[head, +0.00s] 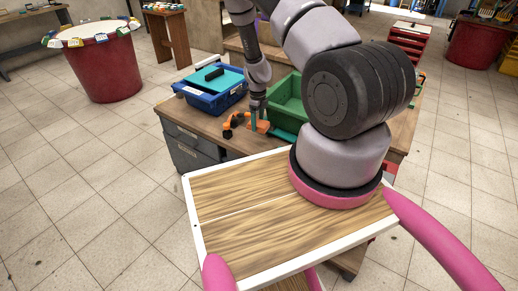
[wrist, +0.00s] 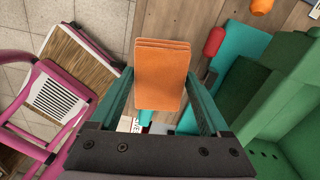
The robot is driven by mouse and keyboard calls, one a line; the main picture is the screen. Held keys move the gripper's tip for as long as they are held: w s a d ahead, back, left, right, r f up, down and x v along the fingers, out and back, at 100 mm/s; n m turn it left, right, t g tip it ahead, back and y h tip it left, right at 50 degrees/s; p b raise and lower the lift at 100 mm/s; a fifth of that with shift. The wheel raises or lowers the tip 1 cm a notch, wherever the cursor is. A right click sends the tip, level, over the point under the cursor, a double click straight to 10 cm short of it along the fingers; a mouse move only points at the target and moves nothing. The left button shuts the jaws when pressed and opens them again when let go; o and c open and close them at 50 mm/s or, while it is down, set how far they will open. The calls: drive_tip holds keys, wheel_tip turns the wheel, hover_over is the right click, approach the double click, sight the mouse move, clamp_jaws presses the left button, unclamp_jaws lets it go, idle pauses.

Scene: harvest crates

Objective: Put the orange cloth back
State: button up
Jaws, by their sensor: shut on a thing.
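The orange cloth (wrist: 162,75) is a folded, layered rectangle in the wrist view. It sits between the two fingers of my gripper (wrist: 160,105), which is shut on it. In the head view the orange cloth (head: 259,127) shows small at the tip of my gripper (head: 258,118), low over the workbench (head: 215,125) between the blue and green crates. I cannot tell whether the cloth touches the bench top.
A blue crate (head: 196,101) with teal and black things stands left on the bench. A green crate (head: 285,105) stands right, close to my gripper; it also fills the wrist view's right side (wrist: 285,110). Orange and black items (head: 230,127) lie just left of the cloth.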

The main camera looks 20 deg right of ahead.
sight(259, 148)
drive_tip(key=shift+d+f+m, duration=0.25)
drive_tip(key=shift+f+m, duration=0.55)
drive_tip(key=shift+m, duration=0.2)
wheel_tip(259, 148, down, 10)
drive_tip(key=shift+r, duration=0.2)
drive_tip(key=shift+f, duration=0.25)
drive_tip(key=shift+f, duration=0.15)
drive_tip(key=o, duration=1)
